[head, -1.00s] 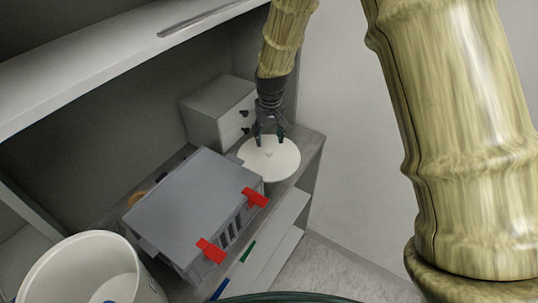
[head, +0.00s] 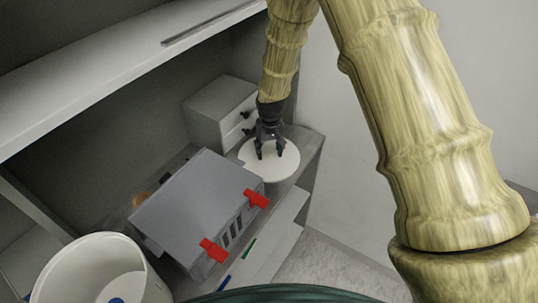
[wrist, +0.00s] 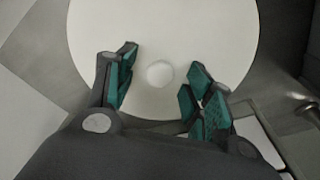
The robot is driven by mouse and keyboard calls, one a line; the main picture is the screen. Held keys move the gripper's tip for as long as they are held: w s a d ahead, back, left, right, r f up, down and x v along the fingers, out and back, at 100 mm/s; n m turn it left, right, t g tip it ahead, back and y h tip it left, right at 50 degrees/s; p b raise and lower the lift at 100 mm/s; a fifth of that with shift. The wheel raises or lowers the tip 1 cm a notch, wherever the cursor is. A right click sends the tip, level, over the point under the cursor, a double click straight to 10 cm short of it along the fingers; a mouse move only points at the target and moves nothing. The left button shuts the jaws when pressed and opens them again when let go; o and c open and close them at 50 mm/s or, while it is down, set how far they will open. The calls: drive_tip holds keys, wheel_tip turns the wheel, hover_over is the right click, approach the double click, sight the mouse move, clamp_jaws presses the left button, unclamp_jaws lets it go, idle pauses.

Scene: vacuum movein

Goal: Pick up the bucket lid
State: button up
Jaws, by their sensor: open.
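The bucket lid (head: 282,170) is a round white disc lying flat on the grey shelf, right of the grey case. In the wrist view the lid (wrist: 160,25) fills the upper middle, with a small round knob (wrist: 159,74) at its centre. My gripper (head: 270,154) is over the lid and points down. In the wrist view my gripper (wrist: 160,85) is open, with its green-padded fingers on either side of the knob and nothing between them but the knob. I cannot tell whether the fingers touch the lid.
A grey case (head: 190,205) with red latches (head: 256,198) stands left of the lid. A small drawer box (head: 218,110) is behind it. A white bucket (head: 95,270) is at the lower left. An upper shelf (head: 120,75) overhangs the left side; a wall (head: 345,150) rises right.

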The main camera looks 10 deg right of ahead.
drive_tip(key=shift+f, duration=0.35)
drive_tip(key=c, duration=1.1)
drive_tip(key=shift+r, duration=0.1)
drive_tip(key=shift+c, duration=0.2)
